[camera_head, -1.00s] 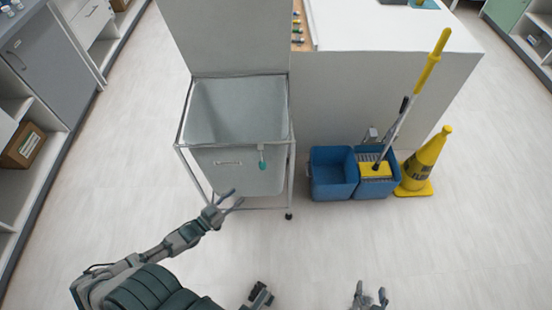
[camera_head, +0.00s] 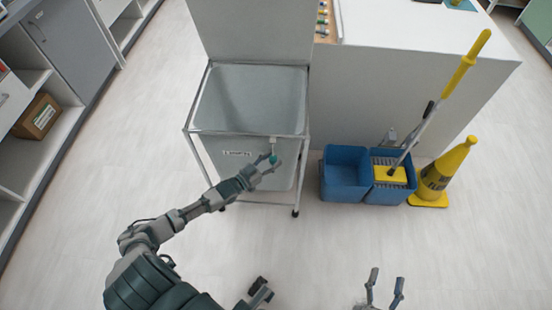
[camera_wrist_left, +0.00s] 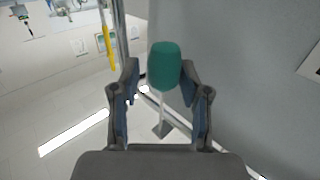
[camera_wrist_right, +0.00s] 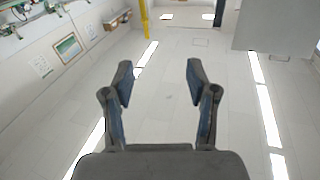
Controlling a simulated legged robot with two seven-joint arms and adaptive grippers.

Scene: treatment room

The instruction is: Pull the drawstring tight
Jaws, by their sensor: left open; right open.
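The drawstring ends in a teal toggle (camera_head: 273,159) that hangs by a short pale cord at the front of the grey bag in the metal-framed hamper (camera_head: 188,128). In the left wrist view the toggle (camera_wrist_left: 164,66) sits between the fingertips of my left gripper (camera_wrist_left: 160,82), with the cord running away behind it. The left fingers are open around it. In the head view my left gripper (camera_head: 268,162) is at the toggle, just in front of the bag. My right gripper (camera_head: 384,286) is open and empty, low in the head view; it also shows in the right wrist view (camera_wrist_right: 159,80).
Right of the hamper stand a blue two-bucket mop cart (camera_head: 345,176) with a yellow-handled mop (camera_head: 466,62) and a yellow cone (camera_head: 440,176). A white counter (camera_head: 420,100) is behind. Shelves line the left. The floor in front is clear.

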